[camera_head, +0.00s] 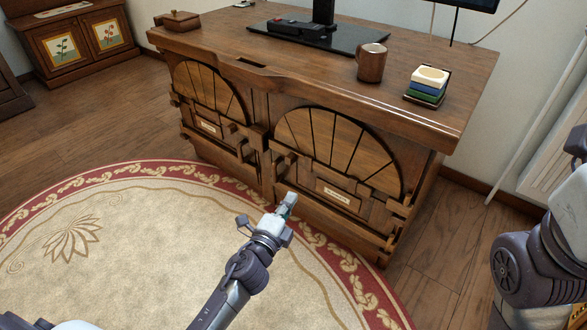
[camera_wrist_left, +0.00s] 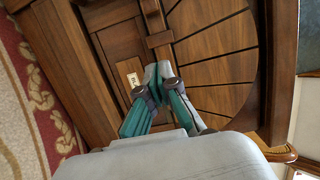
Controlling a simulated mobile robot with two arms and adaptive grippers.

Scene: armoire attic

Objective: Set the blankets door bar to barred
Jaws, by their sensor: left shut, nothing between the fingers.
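The wooden desk (camera_head: 265,110) has two arched doors with fan slats. The right door (camera_head: 335,142) carries a small label (camera_head: 338,195); the left door (camera_head: 205,88) carries another label (camera_head: 208,127). Both labels are too small to read, so I cannot tell which is the blankets door. Wooden bars and brackets cross both doors; their bar settings are unclear. My left gripper (camera_head: 288,204) is shut and empty, in front of the right door's lower left. In the left wrist view, the gripper (camera_wrist_left: 155,100) shows before a slatted door (camera_wrist_left: 215,45) and label (camera_wrist_left: 134,80).
A mug (camera_head: 371,62), a stack of coloured blocks (camera_head: 428,85) and a small wooden box (camera_head: 181,21) stand on the desk top. A round rug (camera_head: 130,240) covers the floor in front. A white radiator (camera_head: 555,165) is at the right.

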